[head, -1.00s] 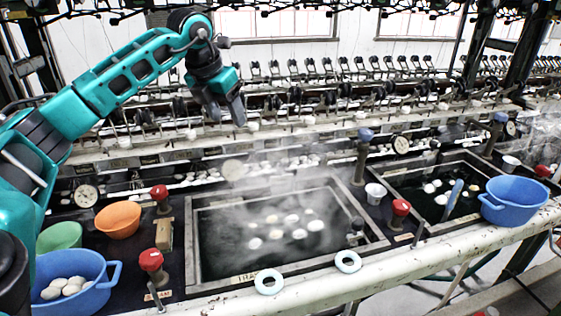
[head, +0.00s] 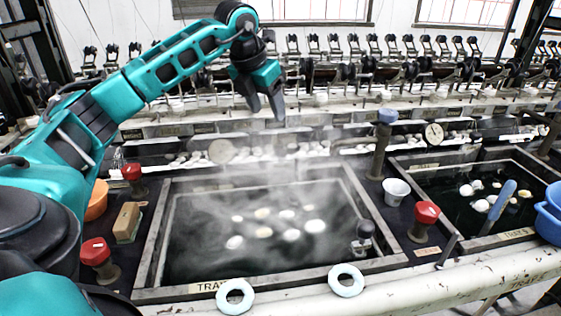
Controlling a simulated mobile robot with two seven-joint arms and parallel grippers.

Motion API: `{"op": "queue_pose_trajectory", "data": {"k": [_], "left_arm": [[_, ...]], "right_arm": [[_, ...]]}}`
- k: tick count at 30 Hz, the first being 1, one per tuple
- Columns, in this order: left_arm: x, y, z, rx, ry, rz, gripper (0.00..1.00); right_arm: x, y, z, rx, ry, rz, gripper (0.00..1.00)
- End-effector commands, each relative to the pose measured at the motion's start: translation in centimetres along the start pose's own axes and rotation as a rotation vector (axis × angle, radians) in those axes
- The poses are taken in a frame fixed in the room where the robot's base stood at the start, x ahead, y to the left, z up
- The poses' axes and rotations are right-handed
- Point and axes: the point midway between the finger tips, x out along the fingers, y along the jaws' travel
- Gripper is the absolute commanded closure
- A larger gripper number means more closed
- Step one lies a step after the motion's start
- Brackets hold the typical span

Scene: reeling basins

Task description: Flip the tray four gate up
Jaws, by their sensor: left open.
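The near tray (head: 155,245) is a dark, steaming water basin with a grey rim and several pale cocoons afloat. Its front label starts "TRA"; the number cannot be read. A small metal fitting with a dark grip (head: 364,232) stands at its front right corner; I cannot tell for sure whether this is the gate. A short dark lever (head: 447,250) sticks up farther right on the front edge. My left gripper (head: 267,112) is open and empty, pointing down, high and beyond the tray in the picture, apart from these things. My right gripper is not in view.
Red-capped knobs (head: 425,214) and a blue-capped post (head: 384,140) stand around the tray. A white cup (head: 396,191) is to its right. Two pale blue rings (head: 346,269) lie on the front edge. A second basin with a blue-handled tool (head: 502,200) is at right. Reeling machinery lines the back.

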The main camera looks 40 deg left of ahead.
Motion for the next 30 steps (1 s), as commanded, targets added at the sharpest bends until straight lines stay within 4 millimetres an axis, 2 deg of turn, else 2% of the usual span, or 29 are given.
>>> {"op": "queue_pose_trajectory", "data": {"k": [8, 21, 25, 30], "left_arm": [[2.4, 0.0, -0.3, -0.001, 0.002, 0.001, 0.41], [11.0, 0.0, -0.3, -0.002, 0.001, 0.0, 0.41], [12.5, 0.0, -0.2, -0.002, 0.0, -0.001, 0.41], [13.4, 0.0, -0.2, 0.0, 0.0, 0.0, 0.41]], "right_arm": [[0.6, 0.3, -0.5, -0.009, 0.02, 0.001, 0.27], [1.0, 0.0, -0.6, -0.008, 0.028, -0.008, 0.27], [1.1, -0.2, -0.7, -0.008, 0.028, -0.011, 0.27], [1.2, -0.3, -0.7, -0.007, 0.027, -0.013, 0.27]]}}
